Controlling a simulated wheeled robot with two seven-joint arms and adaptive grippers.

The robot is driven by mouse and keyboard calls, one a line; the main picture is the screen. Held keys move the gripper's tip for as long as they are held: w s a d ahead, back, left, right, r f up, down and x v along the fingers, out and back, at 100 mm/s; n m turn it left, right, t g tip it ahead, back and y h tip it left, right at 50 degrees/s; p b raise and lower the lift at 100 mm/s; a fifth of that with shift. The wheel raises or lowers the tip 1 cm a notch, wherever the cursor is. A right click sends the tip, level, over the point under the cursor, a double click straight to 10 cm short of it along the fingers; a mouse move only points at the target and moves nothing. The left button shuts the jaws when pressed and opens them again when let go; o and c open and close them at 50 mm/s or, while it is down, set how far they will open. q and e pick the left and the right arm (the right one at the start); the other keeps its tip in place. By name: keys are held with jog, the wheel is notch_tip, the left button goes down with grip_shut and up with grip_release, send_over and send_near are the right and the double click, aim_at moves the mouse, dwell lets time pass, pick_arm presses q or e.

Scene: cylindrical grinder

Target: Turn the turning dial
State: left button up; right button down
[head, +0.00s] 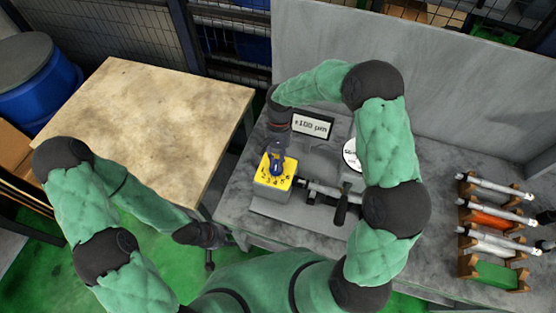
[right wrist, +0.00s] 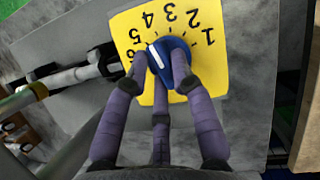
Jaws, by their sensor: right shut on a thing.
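The turning dial is a blue knob (right wrist: 169,52) with a white pointer line, set on a yellow number plate (right wrist: 215,62). The pointer slants up-left in the right wrist view, roughly towards the 4 and 5. In the head view, the blue knob (head: 276,168) sits on top of the yellow box (head: 268,181). My right gripper (right wrist: 160,78) is shut on the knob, its purple fingers around it; the fingers hide part of the knob. My left gripper (head: 212,250) hangs low between the wooden table and the machine bench; its fingers are too small to read.
A display (head: 313,125) and a round gauge (head: 351,154) stand behind the metal shaft (head: 325,190). A wooden rack (head: 466,262) with several cylinders is at the right. A wooden-topped table (head: 145,120) at the left is bare. A grey panel (head: 440,75) closes the bench's back.

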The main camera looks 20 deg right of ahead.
dwell(0.4)
jog(key=c, duration=1)
grip_release()
jog(key=shift+c, duration=0.2)
jog(key=shift+w+r, duration=0.1)
jog(key=v, duration=1.1)
jog(key=shift+r, duration=0.4)
